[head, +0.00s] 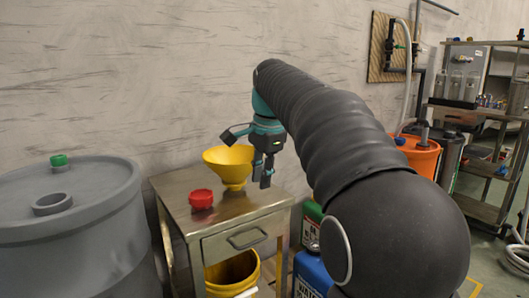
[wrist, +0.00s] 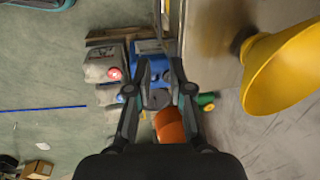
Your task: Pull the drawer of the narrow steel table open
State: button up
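The narrow steel table (head: 165,186) stands against the wall in the head view. Its drawer (head: 216,246) looks shut, with a bar handle (head: 247,238) on the front. My gripper (head: 262,180) hangs above the table's right side, near the yellow funnel and higher than the handle. Its fingers are apart with nothing between them. In the wrist view the gripper (wrist: 159,68) is also open, over the floor beside the table, whose steel top (wrist: 212,45) shows at right. I cannot make out the handle clearly in the wrist view.
A yellow funnel (head: 229,160) and a red cap (head: 201,199) sit on the tabletop. A yellow bucket (head: 233,274) is under the drawer. A grey drum (head: 75,235) stands at left.

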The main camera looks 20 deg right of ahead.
notch_tip(320, 180, up, 8)
jog(key=s, duration=0.1)
jog(key=shift+s+d+r, duration=0.15)
jog(key=shift+s+d, duration=0.05)
jog(key=shift+d, duration=0.05)
jog(key=shift+s, duration=0.1)
